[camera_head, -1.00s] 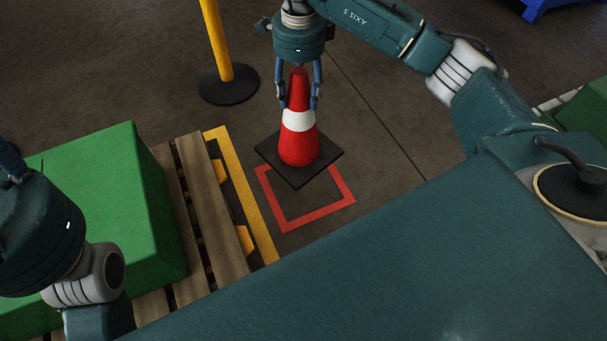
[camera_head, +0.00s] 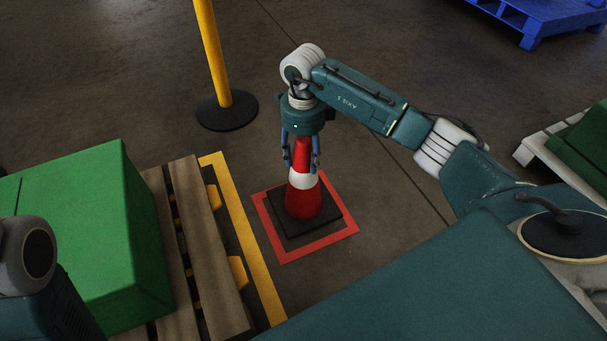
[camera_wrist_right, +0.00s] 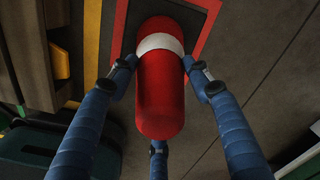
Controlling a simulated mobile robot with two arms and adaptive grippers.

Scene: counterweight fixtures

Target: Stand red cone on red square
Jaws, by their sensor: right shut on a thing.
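The red cone (camera_head: 304,202) has a white band and a black square base. It stands upright within the red square outline (camera_head: 346,232) on the floor, its base inside the outline in the head view. Whether the base fully touches the floor is hard to tell. My right gripper (camera_head: 302,163) is shut on the upper part of the cone from above. In the right wrist view the blue fingers surround the red cone (camera_wrist_right: 161,95), and part of the red square (camera_wrist_right: 207,28) shows beyond it. My left gripper is not in view; only part of my left arm shows at lower left.
A wooden pallet (camera_head: 207,255) with a green box (camera_head: 85,230) stands at left, bordered by a yellow floor line (camera_head: 252,240). A yellow post (camera_head: 214,60) with a black base is behind. A blue pallet (camera_head: 545,18) and a pale pallet (camera_head: 540,160) stand at right.

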